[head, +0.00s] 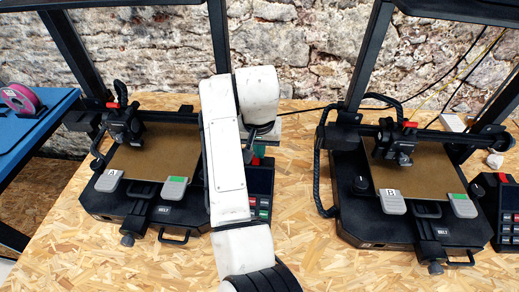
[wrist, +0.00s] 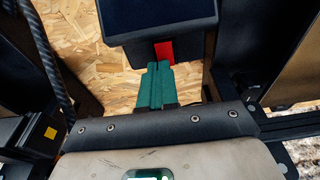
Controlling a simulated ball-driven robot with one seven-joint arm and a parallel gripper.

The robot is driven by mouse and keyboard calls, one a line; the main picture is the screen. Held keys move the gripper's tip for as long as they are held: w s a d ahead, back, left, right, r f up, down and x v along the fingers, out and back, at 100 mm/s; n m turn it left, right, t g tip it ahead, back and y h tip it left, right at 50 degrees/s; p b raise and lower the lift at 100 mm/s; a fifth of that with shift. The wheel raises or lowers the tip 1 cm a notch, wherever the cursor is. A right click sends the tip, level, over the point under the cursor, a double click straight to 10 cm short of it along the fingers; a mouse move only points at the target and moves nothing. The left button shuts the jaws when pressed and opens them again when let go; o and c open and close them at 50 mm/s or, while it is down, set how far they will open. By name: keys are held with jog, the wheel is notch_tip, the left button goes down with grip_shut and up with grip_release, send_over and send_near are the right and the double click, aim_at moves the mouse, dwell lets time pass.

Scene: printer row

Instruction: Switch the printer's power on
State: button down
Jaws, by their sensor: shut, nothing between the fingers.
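Printer A (head: 170,150) stands left of my arm and printer B (head: 400,170) stands right of it. A dark control box (head: 264,183) with coloured buttons sits at printer A's right side, partly behind my arm. In the wrist view the dark control box (wrist: 160,22) shows a red switch (wrist: 164,52) on its near face. My gripper (wrist: 157,67) has green fingers, shut together and empty, with the tips right at the switch. Whether they touch it cannot be told. In the head view my gripper (head: 261,150) is at the far edge of the box.
Printer B's control box (head: 502,205) is at the right edge. A blue table (head: 20,125) with a pink spool (head: 20,97) stands at the left. Printer frame posts rise beside my arm. The wooden board (head: 300,250) is clear between the printers.

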jog(key=shift+w+p, duration=0.15)
jog(key=shift+p, duration=0.2)
jog(key=shift+f, duration=0.15)
jog(key=shift+s, duration=0.2)
jog(key=shift+s+p, duration=0.6)
jog(key=shift+p, duration=0.35)
